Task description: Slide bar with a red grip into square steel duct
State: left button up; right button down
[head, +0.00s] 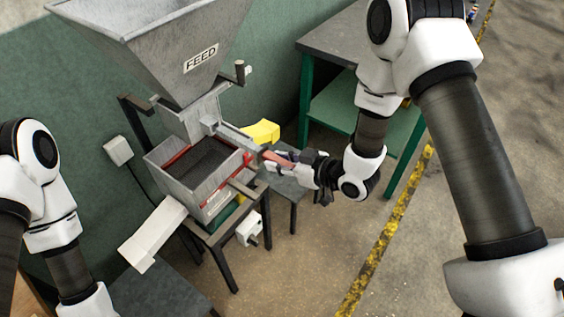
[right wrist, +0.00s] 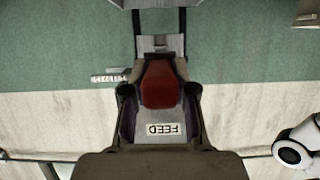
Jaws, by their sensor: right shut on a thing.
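The square steel duct (head: 201,117) is the grey boxy throat under the hopper marked FEED. My right gripper (head: 284,159) is to the right of the duct, shut on the bar's red grip (head: 275,158). The grip also shows between both fingers in the right wrist view (right wrist: 160,84). A grey strip (head: 237,139) runs from the grip toward the duct and looks like the bar. I cannot tell whether its far end is inside the duct or only in front of it. My left arm shows at the left, but its gripper is out of view.
The FEED hopper (head: 170,50) stands above the duct. Below is an open grey box with dark mesh (head: 194,164) and a pale chute (head: 152,235). A yellow part (head: 262,132) is close behind my right gripper. A green-legged table (head: 335,40) stands behind; the floor at right is clear.

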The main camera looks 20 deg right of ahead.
aim_at(233, 135)
jog(key=shift+w+a+r, duration=0.1)
jog(key=shift+w+a, duration=0.4)
jog(key=shift+w, duration=0.15)
jog(key=shift+w+a, duration=0.95)
jog(key=shift+w, duration=0.2)
jog(key=shift+w+a+b, duration=0.15)
jog(key=shift+w+a, duration=0.6)
jog(key=shift+w, duration=0.25)
jog(key=shift+w+a+b, duration=0.15)
jog(key=shift+w+a, duration=0.6)
jog(key=shift+w, duration=0.25)
jog(key=shift+w+a+b, duration=0.2)
jog(key=shift+w+a, duration=0.85)
jog(key=shift+w, duration=0.25)
jog(key=shift+w+a+b, duration=0.2)
jog(key=shift+w+a, duration=0.8)
jog(key=shift+w, duration=0.25)
dwell(1.2)
jog(key=c, duration=0.8)
grip_release()
jog(key=shift+c, duration=0.2)
